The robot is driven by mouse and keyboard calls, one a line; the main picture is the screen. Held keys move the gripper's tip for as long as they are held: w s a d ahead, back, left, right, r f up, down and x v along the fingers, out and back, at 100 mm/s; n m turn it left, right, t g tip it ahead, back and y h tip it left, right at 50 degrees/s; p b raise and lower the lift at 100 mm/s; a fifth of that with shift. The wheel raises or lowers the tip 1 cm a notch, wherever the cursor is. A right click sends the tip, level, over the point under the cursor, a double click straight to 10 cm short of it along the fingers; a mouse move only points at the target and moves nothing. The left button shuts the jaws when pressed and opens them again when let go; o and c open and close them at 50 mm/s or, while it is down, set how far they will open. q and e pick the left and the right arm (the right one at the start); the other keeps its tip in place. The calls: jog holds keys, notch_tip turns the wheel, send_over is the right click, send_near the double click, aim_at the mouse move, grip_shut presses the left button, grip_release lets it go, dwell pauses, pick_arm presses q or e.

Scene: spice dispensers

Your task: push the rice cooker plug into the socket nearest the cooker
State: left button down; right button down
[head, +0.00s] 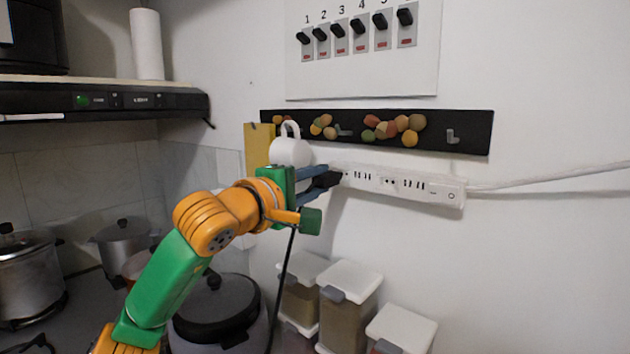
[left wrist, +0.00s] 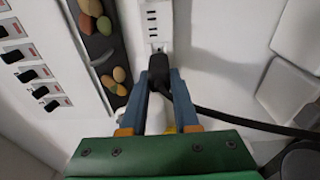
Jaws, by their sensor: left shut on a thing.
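My left gripper (head: 318,182) has its blue fingers shut on the black plug (head: 332,178) at the left end of the white power strip (head: 402,186) on the wall. In the left wrist view the gripper (left wrist: 160,82) holds the plug (left wrist: 159,66) right at the near end of the strip (left wrist: 158,28). Whether its prongs are inside the end socket is hidden. The black cord (head: 284,272) hangs down from the plug toward the rice cooker (head: 222,307), which stands below with a dark lid. My right gripper is not in view.
A white mug (head: 290,150) hangs just above my gripper, on a black rack (head: 471,133) with coloured round pieces. A switch panel (head: 362,70) is above. Several lidded spice containers (head: 347,309) stand below. Pots (head: 27,270) are at the left. The wall below the strip is clear.

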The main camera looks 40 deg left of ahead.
pick_arm(q)
jog(key=shift+w+d+p, duration=0.1)
jog(key=shift+w+p, duration=0.5)
jog(key=shift+w, duration=0.4)
jog(key=shift+r, duration=0.1)
jog(key=c, duration=0.8)
grip_release()
jog(key=shift+c, duration=0.2)
jog(key=shift+o, duration=1.3)
jog(key=shift+w, duration=0.25)
